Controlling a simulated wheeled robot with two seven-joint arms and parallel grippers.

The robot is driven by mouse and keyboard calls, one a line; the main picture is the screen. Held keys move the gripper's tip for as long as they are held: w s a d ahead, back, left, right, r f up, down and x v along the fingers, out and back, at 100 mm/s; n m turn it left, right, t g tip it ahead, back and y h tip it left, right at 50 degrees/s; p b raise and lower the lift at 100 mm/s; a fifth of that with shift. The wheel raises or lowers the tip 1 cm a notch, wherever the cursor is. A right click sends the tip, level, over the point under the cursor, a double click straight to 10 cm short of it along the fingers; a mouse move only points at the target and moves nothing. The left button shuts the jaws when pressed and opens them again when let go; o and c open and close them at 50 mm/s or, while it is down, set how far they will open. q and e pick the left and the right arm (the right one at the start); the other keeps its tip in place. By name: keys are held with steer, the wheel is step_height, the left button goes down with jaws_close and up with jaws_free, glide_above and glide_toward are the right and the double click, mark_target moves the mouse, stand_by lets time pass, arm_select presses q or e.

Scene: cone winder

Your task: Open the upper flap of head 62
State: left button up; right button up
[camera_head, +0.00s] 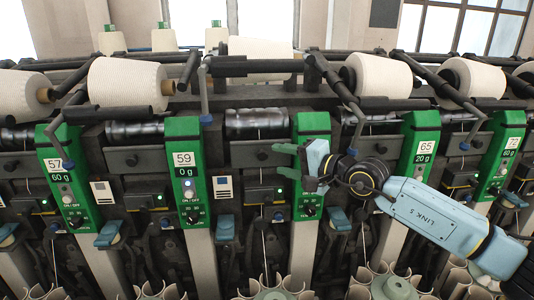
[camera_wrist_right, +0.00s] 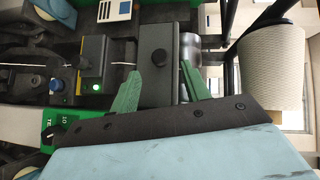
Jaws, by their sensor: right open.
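The green panel (camera_head: 312,124) between the ones marked 59 and 65 has its number hidden behind my right gripper, so I cannot read 62. To its left is a dark flap plate (camera_head: 243,154) with a round black knob (camera_head: 263,155); it appears closed. My right gripper (camera_head: 282,160) is open, its green fingers pointing left toward this plate. In the right wrist view, the knob (camera_wrist_right: 162,62) appears between the two fingertips (camera_wrist_right: 160,68), with the dark plate (camera_wrist_right: 156,92) behind. I see no grip on the knob. My left gripper is not in view.
Neighbouring green panels 59 (camera_head: 187,175) and 65 (camera_head: 420,150) flank the spot. Yarn cones (camera_head: 128,82) and black cradle arms (camera_head: 335,83) stand above. A box with a lit green lamp (camera_wrist_right: 94,62) is beside the plate. Scalloped holders (camera_head: 272,290) stand below.

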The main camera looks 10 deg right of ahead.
mark_target(266, 156)
steer(key=x, duration=0.4)
steer(key=shift+w+a, duration=0.45)
steer(key=shift+w, duration=0.05)
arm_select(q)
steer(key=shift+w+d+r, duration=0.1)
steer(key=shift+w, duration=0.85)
arm_select(e)
steer(key=shift+w, duration=0.1)
jaws_close()
